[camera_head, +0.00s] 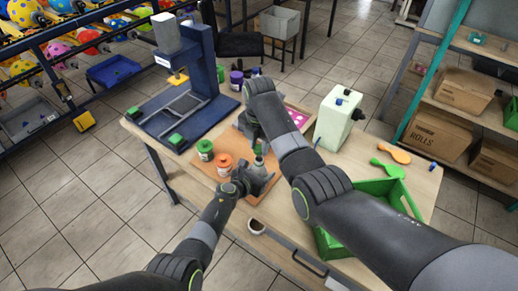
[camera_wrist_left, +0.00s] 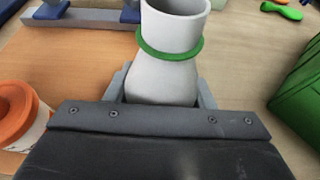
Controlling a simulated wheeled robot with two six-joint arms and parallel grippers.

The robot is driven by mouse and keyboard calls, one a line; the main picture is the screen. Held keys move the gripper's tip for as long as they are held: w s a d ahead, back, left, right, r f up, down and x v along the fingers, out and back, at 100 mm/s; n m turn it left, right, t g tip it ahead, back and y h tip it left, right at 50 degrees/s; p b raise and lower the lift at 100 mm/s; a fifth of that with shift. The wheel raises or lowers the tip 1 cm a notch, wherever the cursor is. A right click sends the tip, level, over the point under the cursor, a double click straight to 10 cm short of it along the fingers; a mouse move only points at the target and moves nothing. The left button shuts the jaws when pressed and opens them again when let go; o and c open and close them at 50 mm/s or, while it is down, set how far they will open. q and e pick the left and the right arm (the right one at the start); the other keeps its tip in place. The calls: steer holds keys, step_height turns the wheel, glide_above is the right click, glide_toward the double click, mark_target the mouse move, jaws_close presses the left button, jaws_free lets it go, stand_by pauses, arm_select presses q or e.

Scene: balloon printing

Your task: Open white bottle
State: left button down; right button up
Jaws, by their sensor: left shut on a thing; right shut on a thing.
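The white bottle (camera_head: 259,163) stands upright on the brown board at the middle of the table. In the left wrist view the white bottle (camera_wrist_left: 165,75) shows a hollow, open mouth and a green ring (camera_wrist_left: 168,47) around its neck. My left gripper (camera_head: 252,178) is shut around the bottle's body from the front left. My right gripper (camera_head: 256,139) is just above the bottle, shut on a small green piece that looks like the cap (camera_head: 258,149). The right fingertips are mostly hidden by the arm, so the gap between cap and bottle is hard to tell.
Green-capped (camera_head: 205,149) and orange-capped (camera_head: 225,162) jars stand left of the bottle; a blue press (camera_head: 190,95) is behind them. A whitish-green canister (camera_head: 338,115), a green crate (camera_head: 395,171) and green and orange spoons are right. My right arm crosses over the table.

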steer(key=shift+r, duration=0.9)
arm_select(q)
steer(key=c, duration=0.6)
jaws_free()
steer(key=shift+s, duration=0.1)
arm_select(e)
steer(key=shift+r, duration=0.1)
